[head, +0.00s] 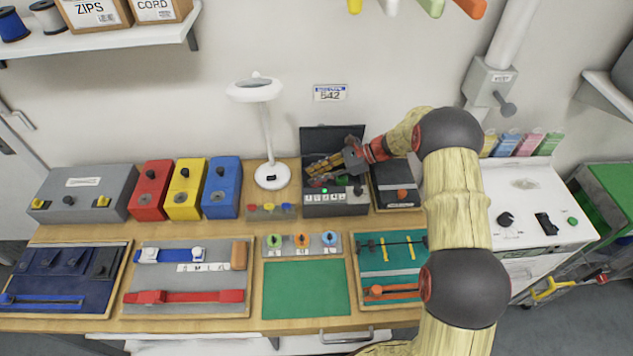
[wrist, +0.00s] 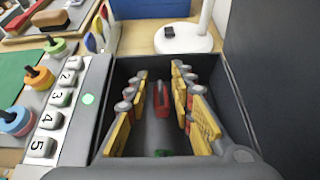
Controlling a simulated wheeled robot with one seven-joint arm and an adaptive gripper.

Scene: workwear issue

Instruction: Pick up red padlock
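A red padlock-like thing (wrist: 163,98) with a dark grey part lies on the floor of an open dark grey box (wrist: 122,70) in the wrist view. My gripper (wrist: 160,78) reaches into the box with its two yellow-plated fingers apart, one on each side of the red thing. I cannot tell whether either finger touches it. In the head view my gripper (head: 314,168) comes into the box (head: 345,209) from the right, and the padlock is not clear there. The box's dark lid (head: 330,138) stands up at the back.
A green thing (wrist: 163,153) is at the near end inside the box. A white lamp (head: 272,177) stands left of the box, and a dark case (head: 397,198) is to its right. A green mat (head: 306,288) lies bare in front.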

